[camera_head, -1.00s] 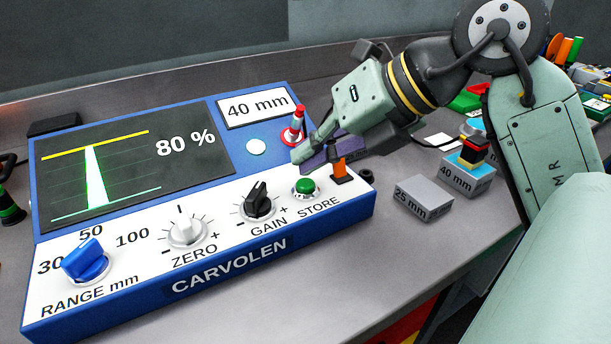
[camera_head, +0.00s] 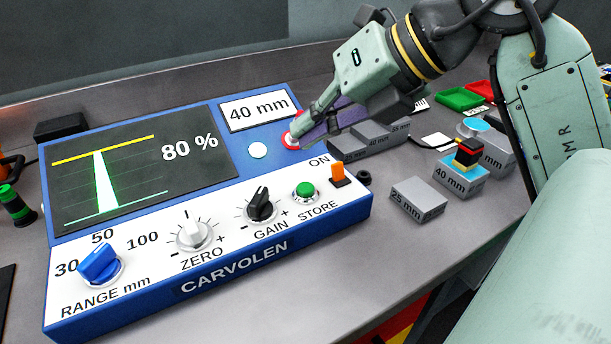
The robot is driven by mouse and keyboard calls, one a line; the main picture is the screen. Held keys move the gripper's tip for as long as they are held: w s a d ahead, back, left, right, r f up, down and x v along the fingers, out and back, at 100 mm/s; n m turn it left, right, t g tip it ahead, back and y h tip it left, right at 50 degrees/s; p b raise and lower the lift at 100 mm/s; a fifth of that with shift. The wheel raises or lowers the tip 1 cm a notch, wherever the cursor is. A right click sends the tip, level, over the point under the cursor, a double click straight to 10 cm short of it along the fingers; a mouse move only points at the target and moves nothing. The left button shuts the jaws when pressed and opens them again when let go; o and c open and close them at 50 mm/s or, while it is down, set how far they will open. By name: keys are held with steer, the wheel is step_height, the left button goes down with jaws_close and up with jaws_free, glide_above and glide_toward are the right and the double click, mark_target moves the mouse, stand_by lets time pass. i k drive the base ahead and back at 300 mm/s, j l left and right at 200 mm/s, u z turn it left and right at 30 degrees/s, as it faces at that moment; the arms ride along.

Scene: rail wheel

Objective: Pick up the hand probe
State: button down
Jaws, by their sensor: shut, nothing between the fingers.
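A small black and red piece (camera_head: 468,154), which looks like the hand probe, stands upright on the blue-topped 40 mm block (camera_head: 458,178), right of the blue instrument. My gripper (camera_head: 297,138) is shut and empty. Its fingertips are over the top right of the instrument panel, in front of a red and white piece (camera_head: 288,141) that is mostly hidden. I cannot tell whether they touch it. The gripper is well to the left of the black and red piece and apart from it.
The blue CARVOLEN instrument (camera_head: 200,283) fills the left, its screen at 80 %. A 25 mm block (camera_head: 419,198) lies on the grey bench. More grey blocks (camera_head: 378,138) lie behind my gripper. A black and green piece (camera_head: 16,207) stands at far left.

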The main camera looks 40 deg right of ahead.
mark_target(468, 150)
steer(key=k+l, duration=0.3)
steer(key=k, duration=0.15)
steer(key=k+l, duration=0.25)
steer(key=k, duration=0.25)
steer(key=k+l, duration=0.3)
steer(key=k, duration=0.15)
